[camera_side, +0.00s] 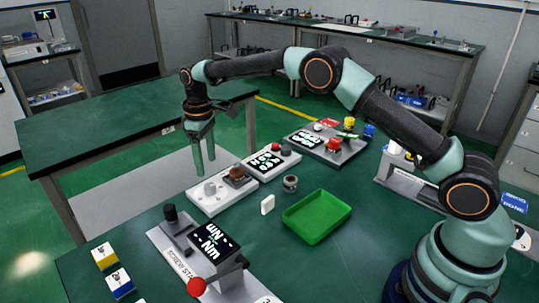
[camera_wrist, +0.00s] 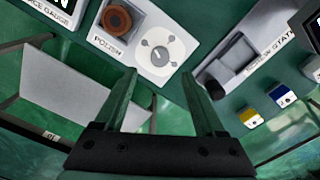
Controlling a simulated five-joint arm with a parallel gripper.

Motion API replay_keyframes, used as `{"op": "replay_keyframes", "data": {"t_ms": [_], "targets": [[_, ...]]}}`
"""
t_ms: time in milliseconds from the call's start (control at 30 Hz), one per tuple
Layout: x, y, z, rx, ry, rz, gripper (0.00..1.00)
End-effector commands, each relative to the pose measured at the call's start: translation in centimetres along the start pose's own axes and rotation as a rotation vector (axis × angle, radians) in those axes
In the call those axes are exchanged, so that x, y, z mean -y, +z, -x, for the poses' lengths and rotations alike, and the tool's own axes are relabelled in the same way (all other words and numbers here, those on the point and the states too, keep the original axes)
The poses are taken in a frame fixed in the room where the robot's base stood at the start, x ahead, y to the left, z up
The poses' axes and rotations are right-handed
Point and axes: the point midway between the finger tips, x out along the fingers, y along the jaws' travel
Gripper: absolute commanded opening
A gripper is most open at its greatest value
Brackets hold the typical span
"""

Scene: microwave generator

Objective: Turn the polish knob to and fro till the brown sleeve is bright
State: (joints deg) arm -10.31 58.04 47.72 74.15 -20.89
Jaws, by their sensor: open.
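The polish station (camera_wrist: 145,12) is a white box labelled POLISH. Its round pale polish knob (camera_wrist: 160,57) has a dark pointer line and grey marks around it; the knob also shows in the side view (camera_side: 210,188). The brown sleeve (camera_wrist: 117,19) sits upright in a dark square holder beside the knob, and it also shows in the side view (camera_side: 237,171). It looks dull brown. My gripper (camera_side: 205,166) is open and empty, pointing down near the station. In the wrist view its fingertips (camera_wrist: 159,73) straddle the line to the knob, apart from it.
A green tray (camera_side: 318,218), a small white block (camera_side: 267,204) and a grey-brown ring-like part (camera_side: 290,183) lie right of the polish station. A gauge station (camera_side: 268,162) adjoins behind. Yellow (camera_side: 105,256) and blue blocks stand front left.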

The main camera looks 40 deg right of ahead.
Motion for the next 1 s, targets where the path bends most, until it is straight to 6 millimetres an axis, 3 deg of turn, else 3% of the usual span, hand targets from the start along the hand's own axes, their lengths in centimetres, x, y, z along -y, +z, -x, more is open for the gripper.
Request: {"op": "replay_keyframes", "data": {"t_ms": [100,300,733,1000], "targets": [[0.0,-0.1,2.2,-0.003,0.001,0.000,0.72],[0.0,0.0,4.1,-0.001,0.000,0.000,0.72],[0.0,0.0,4.5,0.000,0.000,0.016,0.72],[0.0,0.0,4.3,0.001,-0.001,0.318,0.72]]}}
